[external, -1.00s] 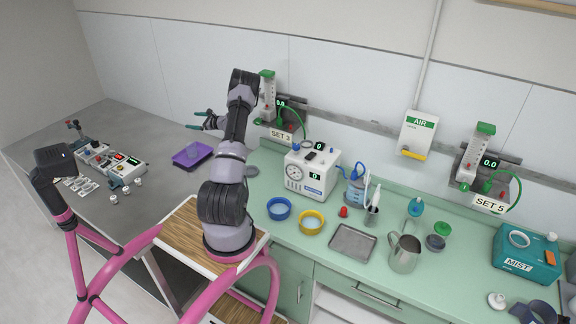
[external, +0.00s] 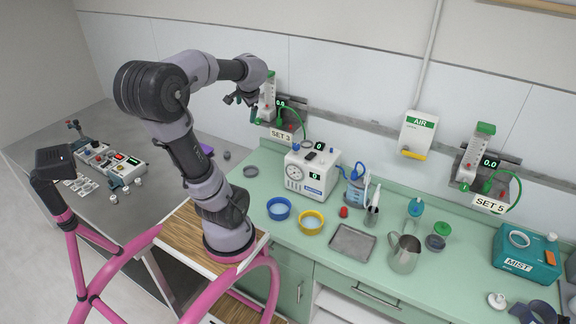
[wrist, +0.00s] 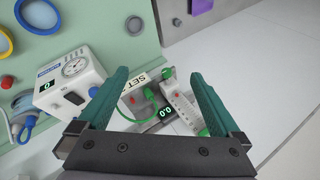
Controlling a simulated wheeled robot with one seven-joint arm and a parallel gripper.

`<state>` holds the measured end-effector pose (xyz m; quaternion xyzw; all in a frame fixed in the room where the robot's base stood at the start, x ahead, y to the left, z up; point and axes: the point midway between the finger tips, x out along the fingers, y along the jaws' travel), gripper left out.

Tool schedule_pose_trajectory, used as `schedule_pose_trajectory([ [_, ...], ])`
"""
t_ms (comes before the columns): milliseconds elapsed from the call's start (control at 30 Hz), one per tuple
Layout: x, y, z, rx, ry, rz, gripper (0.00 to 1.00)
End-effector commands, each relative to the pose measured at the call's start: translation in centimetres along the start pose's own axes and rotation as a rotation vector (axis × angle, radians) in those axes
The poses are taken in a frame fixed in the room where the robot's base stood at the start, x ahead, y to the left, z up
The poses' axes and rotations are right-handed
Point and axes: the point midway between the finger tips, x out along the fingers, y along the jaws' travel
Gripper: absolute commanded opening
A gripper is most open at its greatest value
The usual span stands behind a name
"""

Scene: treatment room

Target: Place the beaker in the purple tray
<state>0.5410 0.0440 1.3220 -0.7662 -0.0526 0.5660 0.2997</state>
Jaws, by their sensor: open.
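The purple tray (external: 206,150) is on the grey table at the left, mostly hidden behind my arm. Its edge also shows at the top of the wrist view (wrist: 200,6). The earlier external frame shows a faint pale shape inside the tray, too unclear to name. I cannot clearly pick out the beaker; the tray's inside is hidden now. My gripper (external: 241,108) is raised in front of the SET 3 wall unit, right of the tray and well above the counter. In the wrist view its green fingers (wrist: 159,76) are spread wide with nothing between them.
The SET 3 flowmeter (external: 268,98) is close to my gripper. A small grey item (external: 226,155) lies near the purple tray.

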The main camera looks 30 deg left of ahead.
Motion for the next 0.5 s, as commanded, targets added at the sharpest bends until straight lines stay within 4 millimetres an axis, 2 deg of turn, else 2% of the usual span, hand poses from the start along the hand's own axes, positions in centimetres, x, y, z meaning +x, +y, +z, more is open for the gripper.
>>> schedule_pose_trajectory([
  [33,-1.9,1.9,0.4,-0.021,0.065,0.023,1.0],
  [200,-5.6,7.1,1.6,-0.078,0.219,0.103,1.0],
  [333,-6.9,9.2,2.2,-0.099,0.282,0.138,1.0],
  [500,-7.3,10.0,2.4,-0.107,0.303,0.153,1.0],
])
